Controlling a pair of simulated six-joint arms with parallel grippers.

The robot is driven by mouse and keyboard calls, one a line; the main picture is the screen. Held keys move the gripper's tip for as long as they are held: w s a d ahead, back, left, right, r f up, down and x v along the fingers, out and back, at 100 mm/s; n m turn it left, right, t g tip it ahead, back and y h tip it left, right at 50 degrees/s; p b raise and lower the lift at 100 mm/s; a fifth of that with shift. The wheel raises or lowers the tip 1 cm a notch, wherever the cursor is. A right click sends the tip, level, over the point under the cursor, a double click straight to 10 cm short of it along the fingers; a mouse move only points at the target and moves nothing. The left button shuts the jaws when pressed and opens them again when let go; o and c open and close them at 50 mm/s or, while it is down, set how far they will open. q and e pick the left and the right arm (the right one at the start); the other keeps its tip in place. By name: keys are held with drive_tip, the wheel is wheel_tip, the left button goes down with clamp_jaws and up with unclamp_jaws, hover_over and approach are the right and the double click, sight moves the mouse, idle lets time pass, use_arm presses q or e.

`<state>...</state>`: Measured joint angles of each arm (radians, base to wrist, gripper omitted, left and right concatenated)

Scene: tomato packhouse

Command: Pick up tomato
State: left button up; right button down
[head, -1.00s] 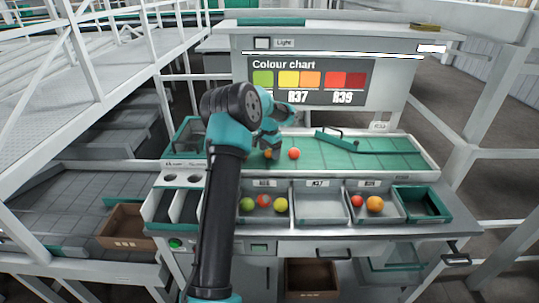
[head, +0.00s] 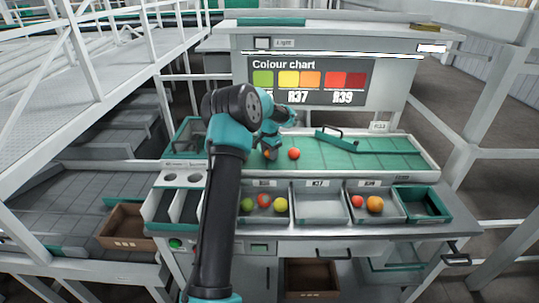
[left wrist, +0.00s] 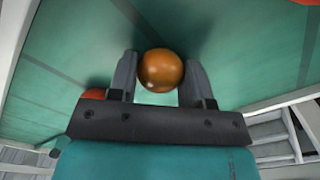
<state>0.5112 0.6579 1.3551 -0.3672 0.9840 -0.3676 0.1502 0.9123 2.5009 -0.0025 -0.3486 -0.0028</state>
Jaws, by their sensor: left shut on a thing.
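An orange tomato (left wrist: 161,70) sits between the two fingers of my left gripper (left wrist: 160,75) in the left wrist view, and the fingers are shut on it. In the head view my left gripper (head: 269,153) is low over the green mat, and the tomato is mostly hidden by it. A red-orange tomato (head: 294,154) lies on the green mat (head: 350,158) just right of the gripper. My right gripper is not in view.
In front of the mat are bins: one with several tomatoes (head: 264,201), an empty middle bin (head: 320,206), and one with two tomatoes (head: 375,204). A green handled tool (head: 336,140) lies on the mat. A colour chart (head: 305,82) stands behind.

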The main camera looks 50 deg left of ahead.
use_arm(q)
drive_tip(key=shift+r, duration=0.1)
drive_tip(key=shift+r, duration=1.75)
drive_tip(key=s+d, duration=0.3)
drive_tip(key=d, duration=0.1)
drive_tip(key=s+d+r, duration=0.1)
drive_tip(key=s+d, duration=0.6)
drive_tip(key=d, duration=0.1)
drive_tip(key=shift+s+r, duration=0.15)
drive_tip(key=shift+s, duration=0.15)
drive_tip(key=shift+w+d, duration=0.1)
